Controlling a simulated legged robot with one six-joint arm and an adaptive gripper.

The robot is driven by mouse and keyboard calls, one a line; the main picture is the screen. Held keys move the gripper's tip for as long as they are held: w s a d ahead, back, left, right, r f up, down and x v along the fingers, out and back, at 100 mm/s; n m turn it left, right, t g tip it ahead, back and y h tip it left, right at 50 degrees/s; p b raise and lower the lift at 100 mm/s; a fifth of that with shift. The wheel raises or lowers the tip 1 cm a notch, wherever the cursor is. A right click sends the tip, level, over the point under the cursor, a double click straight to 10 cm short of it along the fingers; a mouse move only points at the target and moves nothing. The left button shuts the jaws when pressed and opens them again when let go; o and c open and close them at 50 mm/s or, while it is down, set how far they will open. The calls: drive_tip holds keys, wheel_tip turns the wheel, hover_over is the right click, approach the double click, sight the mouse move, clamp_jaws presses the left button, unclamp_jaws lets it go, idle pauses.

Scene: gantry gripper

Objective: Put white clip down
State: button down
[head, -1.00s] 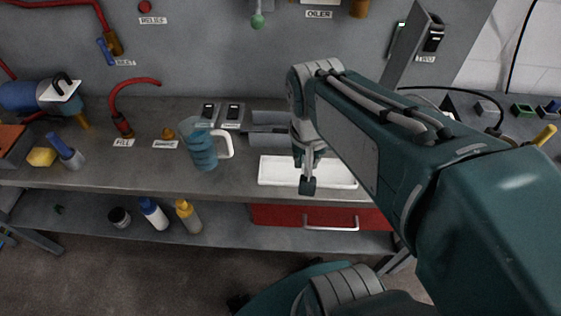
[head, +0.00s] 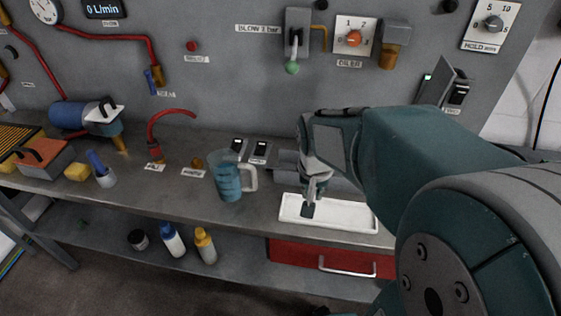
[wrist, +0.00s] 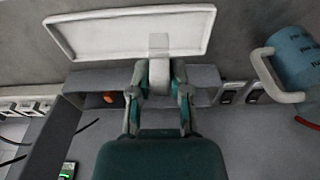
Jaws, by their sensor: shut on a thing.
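In the wrist view a pale, whitish clip (wrist: 159,45) sits between the two fingertips of my gripper (wrist: 160,76), which is shut on it. The clip's outer end overlaps the white tray (wrist: 100,32) in that view. In the head view my gripper (head: 312,198) points down over the left part of the white tray (head: 350,216) on the bench. A small dark piece shows at the fingertips there; the clip's outline is hard to make out. I cannot tell whether the clip touches the tray.
A blue measuring jug (head: 228,180) stands left of the tray, with its handle towards it. A grey metal housing (head: 287,160) and switches (head: 258,149) are behind. A red drawer (head: 300,255) is below. The bench edge runs just in front of the tray.

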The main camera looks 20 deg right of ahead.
drive_tip(key=w+f, duration=0.2)
drive_tip(key=w+d+f, duration=0.1)
drive_tip(key=f, duration=0.1)
drive_tip(key=shift+w+d+f, duration=0.15)
drive_tip(key=shift+w+f, duration=0.15)
drive_tip(key=shift+w, duration=0.05)
drive_tip(key=shift+w+f, duration=0.2)
drive_tip(key=shift+f, duration=1.55)
drive_tip(key=c, duration=0.6)
unclamp_jaws()
drive_tip(key=shift+f, duration=0.1)
wheel_tip(320, 180, up, 12)
drive_tip(key=s+a, duration=0.1)
drive_tip(key=s, duration=0.1)
drive_tip(key=s+a+r+n+t, duration=0.1)
drive_tip(key=s+a+r+n, duration=0.1)
drive_tip(key=s+a, duration=0.1)
drive_tip(key=s+a+r+n+t, duration=0.1)
drive_tip(key=s+a+n, duration=0.1)
drive_tip(key=s+a, duration=0.1)
drive_tip(key=s+a+r+n+t+y, duration=0.1)
drive_tip(key=s+a+r+n+t, duration=0.1)
drive_tip(key=s+a, duration=0.2)
drive_tip(key=shift+s+r+n, duration=0.35)
drive_tip(key=shift+n, duration=0.05)
